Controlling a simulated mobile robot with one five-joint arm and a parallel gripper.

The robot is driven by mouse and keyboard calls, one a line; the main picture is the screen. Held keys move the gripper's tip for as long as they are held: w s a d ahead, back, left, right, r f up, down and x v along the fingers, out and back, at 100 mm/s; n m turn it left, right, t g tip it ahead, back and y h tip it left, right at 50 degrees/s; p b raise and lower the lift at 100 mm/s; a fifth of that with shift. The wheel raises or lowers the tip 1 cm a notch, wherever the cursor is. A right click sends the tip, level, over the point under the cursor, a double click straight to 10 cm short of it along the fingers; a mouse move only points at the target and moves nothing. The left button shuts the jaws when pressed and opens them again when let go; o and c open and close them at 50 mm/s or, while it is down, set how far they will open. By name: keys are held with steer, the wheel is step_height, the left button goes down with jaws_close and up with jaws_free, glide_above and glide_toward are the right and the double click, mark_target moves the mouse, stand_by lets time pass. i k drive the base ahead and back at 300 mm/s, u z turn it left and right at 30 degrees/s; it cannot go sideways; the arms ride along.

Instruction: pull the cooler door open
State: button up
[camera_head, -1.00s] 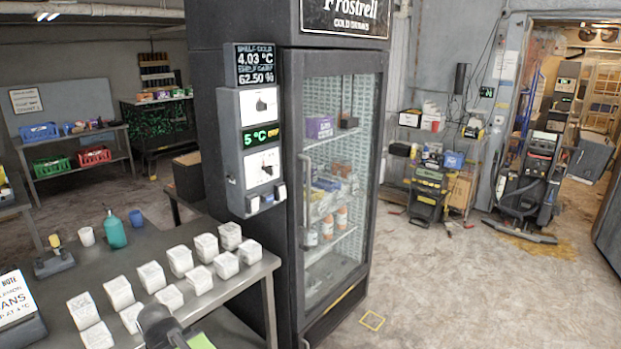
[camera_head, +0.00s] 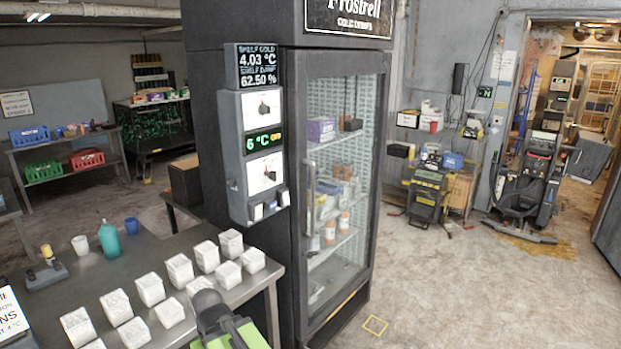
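The cooler (camera_head: 348,15) is a tall dark cabinet headed "Frostrell Cold Drinks", standing at mid-picture. Its glass door (camera_head: 350,118) looks closed, with no gap visible at its edge. The upright door handle (camera_head: 310,195) runs along the door's left side, and nothing touches it. Part of my arm, black and green, shows at the bottom, in front of the table and left of the cooler. I cannot make out my gripper's fingers there.
A metal table (camera_head: 190,330) with several white cubes stands left of the cooler, close to its side. A control box (camera_head: 252,130) juts from the cooler's left side. Floor (camera_head: 450,290) in front and to the right is clear. A floor machine (camera_head: 535,170) stands farther back.

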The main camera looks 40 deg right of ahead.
mark_target(303, 65)
steer(key=i, duration=0.9)
